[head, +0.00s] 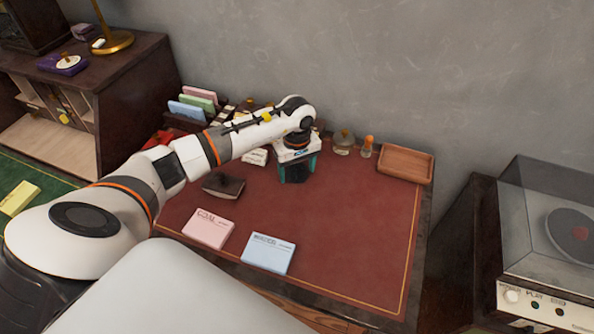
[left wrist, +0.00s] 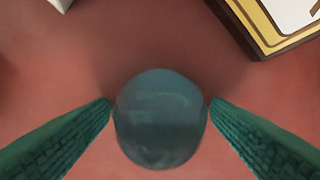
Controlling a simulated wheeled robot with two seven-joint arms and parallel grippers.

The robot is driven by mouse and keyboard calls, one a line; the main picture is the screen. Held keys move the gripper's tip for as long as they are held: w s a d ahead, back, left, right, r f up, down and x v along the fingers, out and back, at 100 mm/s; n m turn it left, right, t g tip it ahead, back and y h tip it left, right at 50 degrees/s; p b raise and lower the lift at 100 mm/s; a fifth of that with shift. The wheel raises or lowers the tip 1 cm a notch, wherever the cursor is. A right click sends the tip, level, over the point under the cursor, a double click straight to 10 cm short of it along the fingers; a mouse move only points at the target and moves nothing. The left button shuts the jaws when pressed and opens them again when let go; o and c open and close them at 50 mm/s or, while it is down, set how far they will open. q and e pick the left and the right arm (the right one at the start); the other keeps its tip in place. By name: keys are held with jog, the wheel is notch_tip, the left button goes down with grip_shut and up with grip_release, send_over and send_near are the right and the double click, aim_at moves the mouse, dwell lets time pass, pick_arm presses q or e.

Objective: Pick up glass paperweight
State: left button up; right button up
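The glass paperweight (left wrist: 160,125) is a dark bluish, see-through ball in the left wrist view, on the red desk top. My left gripper (head: 296,174) points down over the back middle of the desk in the head view. In the left wrist view its two teal fingers stand apart, one on each side of the ball, with their tips close to its sides. Thin gaps seem to show between tips and glass, so the gripper looks open around it. In the head view the paperweight is hidden behind the gripper. My right gripper is in neither view.
On the red desk top (head: 345,235) lie a pink box (head: 209,229), a blue box (head: 268,253) and a dark block (head: 223,186). A glass jar (head: 343,143), an amber bottle (head: 367,148) and a wooden tray (head: 405,164) stand behind, right of my gripper. The desk's front right is clear.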

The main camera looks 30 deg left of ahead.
pick_arm(q)
jog(key=c, duration=1)
jog(key=shift+r, duration=0.15)
